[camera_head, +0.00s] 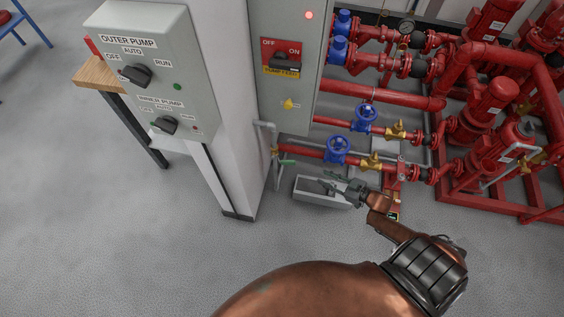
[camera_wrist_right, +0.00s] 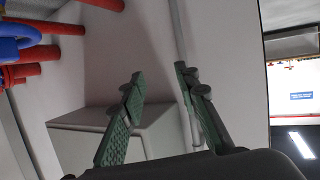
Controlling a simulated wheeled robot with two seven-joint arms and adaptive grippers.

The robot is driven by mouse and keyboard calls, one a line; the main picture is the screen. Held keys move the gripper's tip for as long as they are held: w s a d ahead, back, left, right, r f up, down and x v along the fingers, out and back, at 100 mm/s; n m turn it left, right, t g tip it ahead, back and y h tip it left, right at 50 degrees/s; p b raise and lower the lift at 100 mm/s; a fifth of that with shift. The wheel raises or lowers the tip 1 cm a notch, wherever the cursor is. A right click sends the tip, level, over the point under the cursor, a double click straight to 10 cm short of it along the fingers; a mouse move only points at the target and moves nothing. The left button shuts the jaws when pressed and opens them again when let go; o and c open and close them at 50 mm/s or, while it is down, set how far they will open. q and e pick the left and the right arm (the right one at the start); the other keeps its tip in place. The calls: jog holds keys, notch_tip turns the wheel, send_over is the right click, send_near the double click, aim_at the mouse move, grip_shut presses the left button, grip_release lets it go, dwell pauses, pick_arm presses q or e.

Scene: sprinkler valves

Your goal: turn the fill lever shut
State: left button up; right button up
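A small green lever (camera_head: 287,161), which looks like the fill lever, sticks out to the right from a thin grey pipe (camera_head: 276,175) beside the white pillar, just below the red pipe's left end. My right gripper (camera_head: 322,181) is to the right of the lever and a little lower, apart from it, with its fingers pointing left. In the right wrist view its two green-padded fingers (camera_wrist_right: 159,72) stand apart with nothing gripped between them. I cannot make out the green lever in that view. My left gripper is not in view.
A grey open box (camera_head: 313,192) stands on the floor under my right gripper. Blue handwheels (camera_head: 337,150) and red pipes (camera_head: 350,92) lie above and behind it. A grey control cabinet (camera_head: 285,75) and pump panel (camera_head: 150,75) stand to the left. The front floor is clear.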

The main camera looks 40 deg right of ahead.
jog(key=w+a+r+n+y+b, duration=0.2)
jog(key=w+a+r+y+b, duration=0.1)
jog(key=w+r+y, duration=0.15)
pick_arm(q)
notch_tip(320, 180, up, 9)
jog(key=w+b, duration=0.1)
jog(key=b, duration=0.2)
pick_arm(e)
jog(key=n+y, duration=0.2)
jog(key=y, duration=0.1)
send_near(290, 162)
jog(key=w+a+f, duration=0.1)
jog(key=w, duration=0.1)
jog(key=b+x, duration=0.1)
jog(key=x, duration=0.6)
jog(key=shift+a+f, duration=0.1)
jog(key=shift+f, duration=0.05)
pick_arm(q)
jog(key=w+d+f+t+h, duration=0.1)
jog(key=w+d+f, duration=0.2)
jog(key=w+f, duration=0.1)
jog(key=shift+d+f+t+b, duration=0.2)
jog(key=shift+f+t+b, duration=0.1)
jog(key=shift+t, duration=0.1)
pick_arm(e)
jog(key=shift+w+a, duration=0.2)
jog(key=shift+w, duration=0.1)
